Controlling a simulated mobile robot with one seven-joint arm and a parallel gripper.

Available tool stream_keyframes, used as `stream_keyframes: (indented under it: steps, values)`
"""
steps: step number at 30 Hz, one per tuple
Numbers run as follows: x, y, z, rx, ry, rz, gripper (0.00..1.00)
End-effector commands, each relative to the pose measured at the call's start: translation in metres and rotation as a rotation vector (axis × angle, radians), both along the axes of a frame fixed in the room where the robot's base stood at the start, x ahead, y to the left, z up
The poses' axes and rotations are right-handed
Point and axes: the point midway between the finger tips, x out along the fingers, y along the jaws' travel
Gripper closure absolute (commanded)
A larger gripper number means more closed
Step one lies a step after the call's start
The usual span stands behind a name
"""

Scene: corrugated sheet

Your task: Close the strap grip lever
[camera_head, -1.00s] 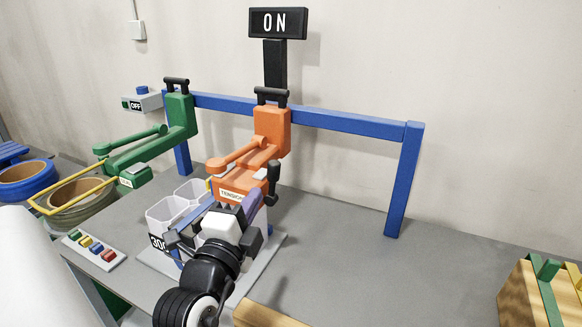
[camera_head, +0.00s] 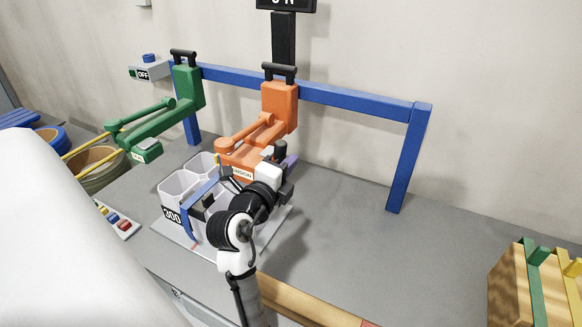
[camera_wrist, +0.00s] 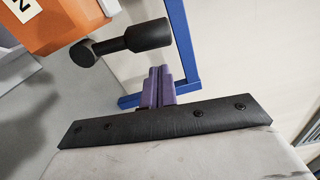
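The orange tensioner (camera_head: 278,105) hangs from the blue frame, its TENSION label partly covered by my arm. A black lever with a thick rounded end (camera_wrist: 148,35) sticks out from beside the orange body (camera_wrist: 62,20) in the wrist view. Its end (camera_head: 281,150) stands up beside the tensioner in the head view. My gripper's purple fingers (camera_wrist: 158,86) are close together with nothing visible between them. They appear below and right of the lever, apart from it in the wrist view. Whether this lever is the strap grip cannot be told. A blue strap (camera_head: 190,215) runs in front of the white containers.
White containers (camera_head: 178,187) marked 300 stand on a base plate below the tensioner. A green tool (camera_head: 155,125) hangs at left. The blue frame's right leg (camera_head: 408,165) and a wooden block (camera_head: 515,285) stand at right. The table between them is clear.

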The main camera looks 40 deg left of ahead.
Motion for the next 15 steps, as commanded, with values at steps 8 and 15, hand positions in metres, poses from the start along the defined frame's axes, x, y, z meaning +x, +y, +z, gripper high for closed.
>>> stream_keyframes:
  steps: [8,15]
  values:
    - [0.0002,0.014,0.0015,-0.001,-0.001,0.0,1.0]
    - [0.0,0.0139,0.0013,-0.001,-0.001,0.0,1.0]
